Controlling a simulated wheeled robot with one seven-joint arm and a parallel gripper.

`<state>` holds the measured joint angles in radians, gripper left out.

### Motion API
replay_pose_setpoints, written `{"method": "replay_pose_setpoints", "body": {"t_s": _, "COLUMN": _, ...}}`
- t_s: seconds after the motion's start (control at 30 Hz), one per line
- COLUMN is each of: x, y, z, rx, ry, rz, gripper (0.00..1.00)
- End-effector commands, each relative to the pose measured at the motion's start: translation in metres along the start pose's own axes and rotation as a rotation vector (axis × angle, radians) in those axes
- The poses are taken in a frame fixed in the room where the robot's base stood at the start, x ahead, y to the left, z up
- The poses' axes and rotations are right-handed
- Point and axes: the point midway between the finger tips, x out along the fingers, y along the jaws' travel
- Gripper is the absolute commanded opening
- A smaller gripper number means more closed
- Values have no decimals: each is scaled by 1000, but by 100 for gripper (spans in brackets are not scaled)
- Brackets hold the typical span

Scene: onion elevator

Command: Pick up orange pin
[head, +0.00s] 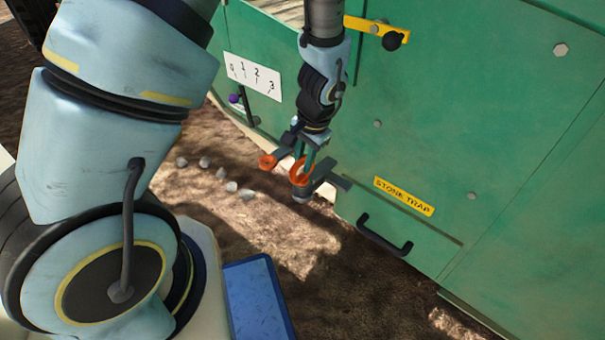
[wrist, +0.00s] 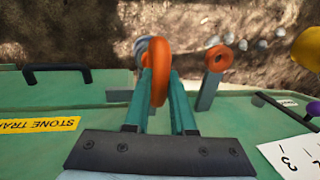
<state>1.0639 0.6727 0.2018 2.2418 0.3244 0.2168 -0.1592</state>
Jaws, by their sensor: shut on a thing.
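The orange pin (head: 303,172) shows as an orange ring above a grey cylinder, in front of the green machine panel. In the wrist view its ring (wrist: 160,48) stands edge-on between the green fingers. My gripper (head: 305,165) points down and is shut on this ring; it also shows in the wrist view (wrist: 160,85). The grey end of the pin is partly hidden behind the ring in the wrist view. I cannot tell whether the pin is still seated in the grey bracket (head: 326,177).
A second, smaller orange ring (head: 267,162) sits beside the pin on a grey bar (wrist: 208,92). The green machine (head: 450,120) has a black handle (head: 384,236) and a yellow "STONE TRAP" label (head: 404,196). Several stones (head: 231,186) lie on the soil. A blue tray (head: 257,300) is at the bottom.

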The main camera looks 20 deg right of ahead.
Motion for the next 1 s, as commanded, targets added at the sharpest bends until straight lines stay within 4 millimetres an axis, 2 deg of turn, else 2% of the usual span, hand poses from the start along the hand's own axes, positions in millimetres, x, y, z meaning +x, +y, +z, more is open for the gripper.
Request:
{"method": "replay_pose_setpoints", "body": {"t_s": 0.37, "x": -1, "y": 0, "z": 0, "rx": 0, "ry": 0, "rz": 0, "gripper": 0}}
{"method": "replay_pose_setpoints", "body": {"t_s": 0.57, "x": -12, "y": -2, "z": 0, "rx": 0, "ry": 0, "rz": 0, "gripper": 0}}
{"method": "replay_pose_setpoints", "body": {"t_s": 0.77, "x": -41, "y": -8, "z": -1, "rx": -2, "ry": 2, "rz": 0, "gripper": 0}}
{"method": "replay_pose_setpoints", "body": {"t_s": 1.0, "x": -86, "y": -17, "z": -1, "rx": -1, "ry": 4, "rz": 0, "gripper": 0}}
